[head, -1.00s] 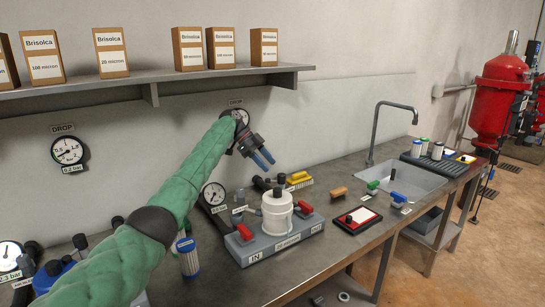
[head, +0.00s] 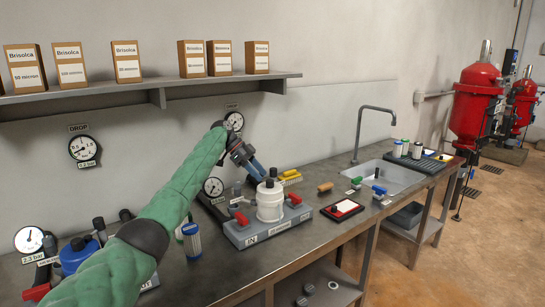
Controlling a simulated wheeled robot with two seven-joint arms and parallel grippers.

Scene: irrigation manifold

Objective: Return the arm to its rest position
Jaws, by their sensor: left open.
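My left arm, in a green sleeve, reaches in from the lower left of the head view. Its left gripper (head: 254,169) is open and empty, with its blue fingers pointing down and right. It is above the bench (head: 205,272), just behind and left of the white filter housing (head: 269,201). The housing stands on a grey manifold block (head: 263,233) marked IN, with red-handled valves on either side. Whether the fingertips touch anything behind the housing I cannot tell. My right gripper is not in view.
A blue-and-white cartridge (head: 191,242) stands close to my left forearm. Gauges (head: 84,149) sit on the wall. A shelf (head: 160,90) with boxes runs above. A framed red tray (head: 342,210), a sink (head: 388,176) and a tap (head: 360,122) are to the right.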

